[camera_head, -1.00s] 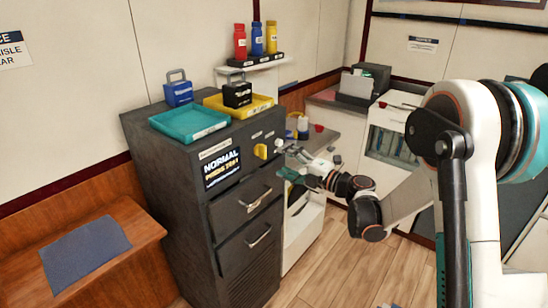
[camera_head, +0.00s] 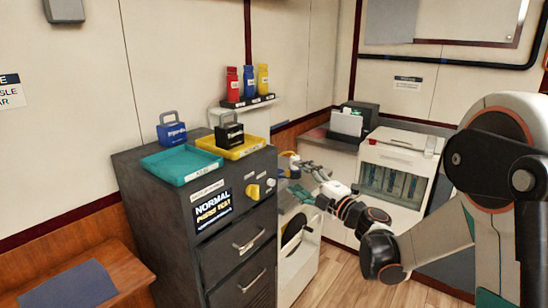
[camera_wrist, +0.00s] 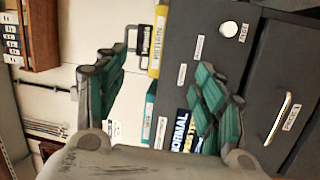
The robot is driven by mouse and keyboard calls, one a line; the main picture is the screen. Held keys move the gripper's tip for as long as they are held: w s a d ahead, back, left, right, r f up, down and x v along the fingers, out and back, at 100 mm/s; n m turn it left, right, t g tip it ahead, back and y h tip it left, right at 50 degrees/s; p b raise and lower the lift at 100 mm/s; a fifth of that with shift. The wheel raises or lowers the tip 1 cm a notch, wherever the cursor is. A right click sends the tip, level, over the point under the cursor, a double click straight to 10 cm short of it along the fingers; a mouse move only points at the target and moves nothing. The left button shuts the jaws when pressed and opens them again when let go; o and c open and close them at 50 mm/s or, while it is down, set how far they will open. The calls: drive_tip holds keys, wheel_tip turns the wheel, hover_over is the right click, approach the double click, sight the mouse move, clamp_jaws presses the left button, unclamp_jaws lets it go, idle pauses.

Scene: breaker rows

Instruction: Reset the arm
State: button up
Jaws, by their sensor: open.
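My gripper (camera_head: 306,182) is at the end of my white arm, just right of the dark cabinet's front in the head view. Its teal fingers are spread and empty in the wrist view (camera_wrist: 165,90). The dark cabinet (camera_head: 150,215) bears a yellow knob (camera_head: 253,192), a white round knob (camera_head: 271,183) and a screen (camera_head: 212,208) reading NORMAL and PRESS TEST. In the wrist view the cabinet face (camera_wrist: 215,55) shows sideways behind the fingers, and a finger partly hides the screen (camera_wrist: 180,132). The gripper appears apart from the knobs.
A teal tray (camera_head: 183,175) and a yellow tray (camera_head: 252,149) sit on the cabinet with blue (camera_head: 172,133) and black (camera_head: 229,137) padlock-like blocks. Red, blue and yellow bottles stand on a wall shelf (camera_head: 249,106). A wooden bench (camera_head: 125,272) is at left. Floor (camera_head: 340,280) is open at right.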

drive_tip(key=s+d+r+m+t+h, duration=0.2)
drive_tip(key=d+r+m+t+h, duration=0.2)
drive_tip(key=d+r+m+h, duration=0.35)
drive_tip(key=s+d+r+m+g+h, duration=0.1)
drive_tip(key=s+d+r+m+h, duration=0.2)
drive_tip(key=s+d+m+h, duration=0.5)
drive_tip(key=s+a+f+m+g+y, duration=0.1)
drive_tip(key=s+f+m+g, duration=0.2)
drive_tip(key=s, duration=0.6)
drive_tip(key=s+a+f+m+g+y, duration=0.1)
drive_tip(key=s+a+f+m+g, duration=0.1)
drive_tip(key=s+f, duration=0.6)
drive_tip(key=s+a+f+m+g+y, duration=0.1)
drive_tip(key=s+f+m+g, duration=0.3)
drive_tip(key=s, duration=0.6)
wheel_tip(320, 180, down, 2)
drive_tip(key=shift+s+a+f+g, duration=0.1)
drive_tip(key=shift+s+a+g, duration=0.3)
drive_tip(key=shift+g, duration=0.6)
drive_tip(key=shift+c, duration=0.3)
